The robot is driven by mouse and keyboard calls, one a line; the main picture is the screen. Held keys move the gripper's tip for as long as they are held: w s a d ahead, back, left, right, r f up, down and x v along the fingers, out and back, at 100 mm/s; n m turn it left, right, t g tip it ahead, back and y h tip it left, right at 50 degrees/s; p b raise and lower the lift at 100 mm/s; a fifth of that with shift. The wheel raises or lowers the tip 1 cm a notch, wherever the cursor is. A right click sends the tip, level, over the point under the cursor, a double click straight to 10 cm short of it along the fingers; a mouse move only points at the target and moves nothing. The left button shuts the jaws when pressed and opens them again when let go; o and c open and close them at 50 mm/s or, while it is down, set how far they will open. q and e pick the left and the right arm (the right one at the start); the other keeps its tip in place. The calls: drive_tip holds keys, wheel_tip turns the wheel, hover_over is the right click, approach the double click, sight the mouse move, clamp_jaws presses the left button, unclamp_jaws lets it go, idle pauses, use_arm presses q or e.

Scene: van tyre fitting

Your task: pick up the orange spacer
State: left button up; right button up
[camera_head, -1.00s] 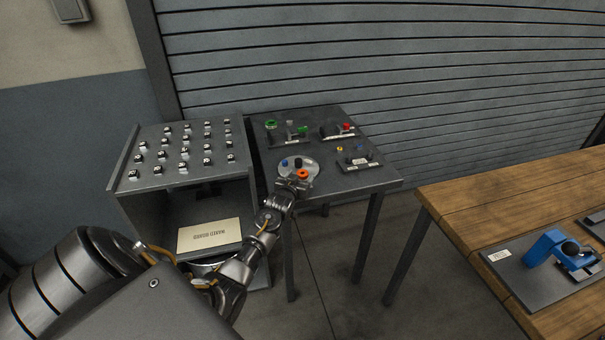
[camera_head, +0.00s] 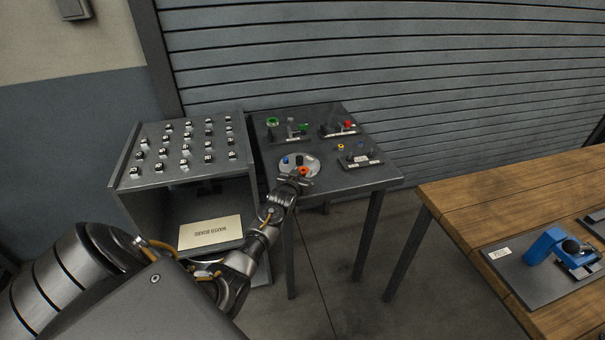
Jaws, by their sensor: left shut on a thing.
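The orange spacer (camera_head: 304,171) is a small ring at the near edge of a round light-grey dish (camera_head: 314,163) on the dark metal table. My left gripper (camera_head: 301,176) is at the near side of the dish, its jaws shut on the orange spacer. The fingertips are small and partly hidden, and I cannot tell whether the spacer is clear of the dish. A blue part (camera_head: 285,160) and a dark part (camera_head: 299,161) are in the dish beside it. My right gripper is not in view.
Behind the dish are plates with green parts (camera_head: 272,122), a red-knobbed part (camera_head: 349,125) and a yellow ring (camera_head: 340,147). A rack with several small labelled blocks (camera_head: 185,151) stands left. A wooden bench (camera_head: 460,205) with a blue tool (camera_head: 545,245) stands right.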

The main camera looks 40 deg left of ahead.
use_arm(q)
drive_tip(key=shift+r, duration=0.1)
drive_tip(key=shift+r, duration=0.2)
wheel_tip(320, 180, up, 2)
drive_tip(key=shift+r+b, duration=0.1)
drive_tip(key=shift+b, duration=0.6)
drive_tip(key=s+d+r+b, duration=0.1)
drive_tip(key=s+d+r, duration=0.1)
drive_tip(key=s+r, duration=0.8)
drive_tip(key=s, duration=0.3)
drive_tip(key=shift+s+d, duration=0.15)
drive_tip(key=shift+s, duration=0.25)
